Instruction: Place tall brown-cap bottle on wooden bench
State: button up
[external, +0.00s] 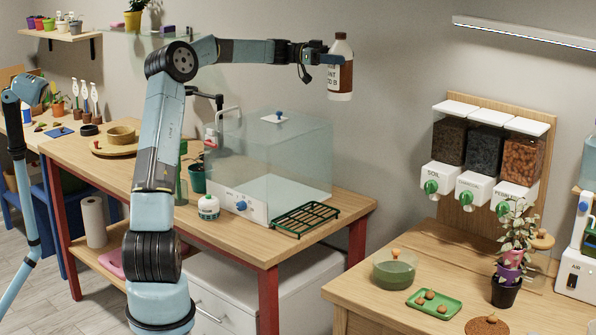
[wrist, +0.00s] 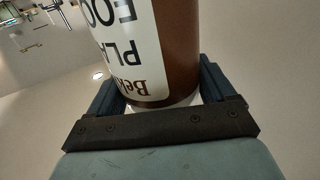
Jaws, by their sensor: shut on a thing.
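The bottle hangs upright in the air, high above the benches and in front of the back wall. In the wrist view the bottle (wrist: 182,45) fills the space between the two dark fingers, its label upside down; its cap is out of frame. A wooden bench (external: 345,208) with red legs stands below and to the left. Another wooden bench (external: 375,297) is at the lower right.
On the left bench are a clear box (external: 280,155), a green rack (external: 305,218) and a small white-green bottle (external: 208,207). The right bench holds a green bowl (external: 394,269), a green tray (external: 434,303), a potted plant (external: 507,290) and dispensers (external: 480,185) behind.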

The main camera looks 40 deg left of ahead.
jog(key=s+d+m+g, duration=0.1)
jog(key=s+d, duration=0.2)
jog(key=d, duration=0.6)
jog(key=s+d+m+g, duration=0.1)
jog(key=s+d, duration=0.3)
jog(key=d, duration=0.5)
jog(key=s+d+g, duration=0.2)
jog(key=s+d, duration=0.1)
jog(key=d, duration=0.7)
jog(key=s+d+f+m+g+h, duration=0.1)
jog(key=s+d+f, duration=0.1)
jog(key=s+d, duration=0.7)
jog(key=s+d+f+m+g, duration=0.1)
jog(key=s+d+f, duration=0.1)
jog(key=s+d, duration=0.7)
notch_tip(320, 180, down, 19)
jog(key=w+d+f, duration=0.7)
jog(key=w+f, duration=0.5)
jog(key=f, duration=0.1)
jog(key=shift+d+f, duration=0.15)
jog(key=shift+f, duration=0.15)
